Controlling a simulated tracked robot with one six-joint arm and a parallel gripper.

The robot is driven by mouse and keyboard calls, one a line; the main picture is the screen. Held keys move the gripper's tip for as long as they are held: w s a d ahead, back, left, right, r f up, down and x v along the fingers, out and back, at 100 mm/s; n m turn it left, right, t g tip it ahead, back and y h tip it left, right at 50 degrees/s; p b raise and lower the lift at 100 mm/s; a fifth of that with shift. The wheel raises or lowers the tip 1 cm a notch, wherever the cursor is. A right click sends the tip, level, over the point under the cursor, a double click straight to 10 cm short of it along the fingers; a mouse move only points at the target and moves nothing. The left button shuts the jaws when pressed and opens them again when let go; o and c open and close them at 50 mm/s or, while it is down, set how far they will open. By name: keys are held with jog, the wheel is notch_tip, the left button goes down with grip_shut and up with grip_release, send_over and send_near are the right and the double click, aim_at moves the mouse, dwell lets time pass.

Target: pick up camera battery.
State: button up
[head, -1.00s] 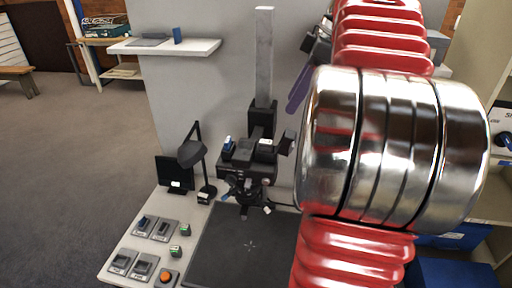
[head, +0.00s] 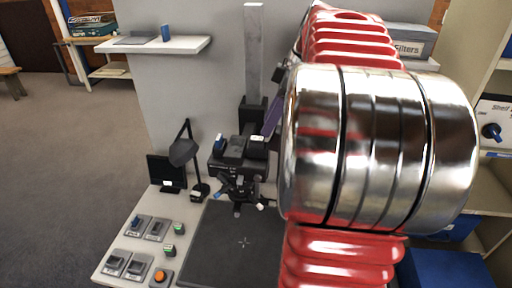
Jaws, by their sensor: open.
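Several small blocks could be the camera battery, and I cannot tell which one is. A small black block with a pale label (head: 196,197) stands by the lamp base. Two small dark-and-green blocks (head: 178,229) (head: 169,250) stand on the white bench left of the dark mat. No held object is visible.
The dark mat (head: 235,250) is clear. Grey switch-like units (head: 157,229) and an orange button (head: 160,276) lie on the bench at left. A black lamp (head: 185,152), monitor (head: 165,172) and camera column (head: 254,55) stand behind. Shelving is at right.

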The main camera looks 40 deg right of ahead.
aim_at(260, 138)
jog(key=shift+f, duration=0.1)
jog(key=shift+a+x, duration=0.15)
jog(key=shift+x, duration=1.1)
jog(key=shift+a+x, duration=0.15)
jog(key=shift+x, duration=1.15)
jog(key=shift+c, duration=0.3)
grip_shut()
